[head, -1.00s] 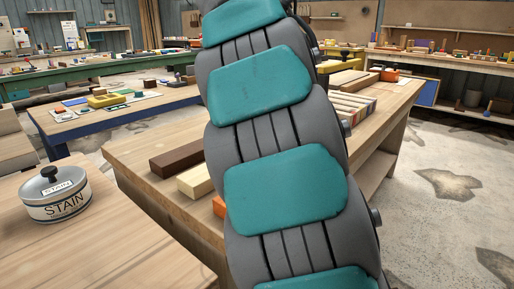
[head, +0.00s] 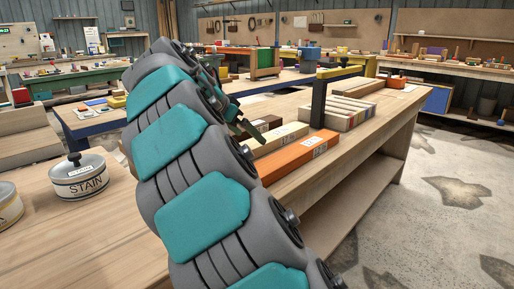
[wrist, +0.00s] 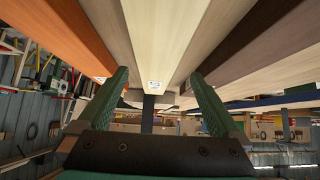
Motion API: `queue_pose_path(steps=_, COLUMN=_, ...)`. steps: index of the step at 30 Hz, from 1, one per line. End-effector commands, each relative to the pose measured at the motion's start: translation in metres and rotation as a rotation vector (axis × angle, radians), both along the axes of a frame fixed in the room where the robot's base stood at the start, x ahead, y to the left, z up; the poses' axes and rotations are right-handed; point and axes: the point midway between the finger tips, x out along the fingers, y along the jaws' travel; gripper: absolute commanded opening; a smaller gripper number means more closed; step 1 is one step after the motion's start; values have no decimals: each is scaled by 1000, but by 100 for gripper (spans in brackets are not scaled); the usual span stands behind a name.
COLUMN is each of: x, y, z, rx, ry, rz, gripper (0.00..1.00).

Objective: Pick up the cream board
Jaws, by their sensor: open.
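The cream board (head: 281,138) lies on the wooden workbench between a dark brown board (head: 262,123) and an orange board (head: 299,157). In the wrist view the cream board (wrist: 165,40) runs between my two green fingers, with a small white label near its far end. My gripper (wrist: 160,76) is open and empty, with visible gaps between fingers and cream board. The orange board (wrist: 60,30) is on the left there and the dark brown board (wrist: 260,40) on the right. In the head view my arm hides part of the gripper and the boards' near ends.
A dark upright post (head: 318,102) with a yellow bar stands beside the boards. A stack of several light boards (head: 345,112) lies farther along the bench. A stain can (head: 80,176) stands on the left table. Bare floor (head: 440,180) is at the right.

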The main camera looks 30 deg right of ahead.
Motion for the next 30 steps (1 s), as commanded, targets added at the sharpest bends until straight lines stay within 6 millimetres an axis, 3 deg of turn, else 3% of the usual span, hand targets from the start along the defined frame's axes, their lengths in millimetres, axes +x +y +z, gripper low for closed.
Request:
queue_pose_path(steps=13, x=7, y=-33, z=-33, rx=1, ry=0, rz=-1, gripper=100)
queue_pose_path(steps=21, x=8, y=-36, z=-35, rx=0, ry=-1, rz=0, gripper=99)
queue_pose_path(steps=30, x=8, y=-36, z=-35, rx=0, ry=-1, rz=-1, gripper=65)
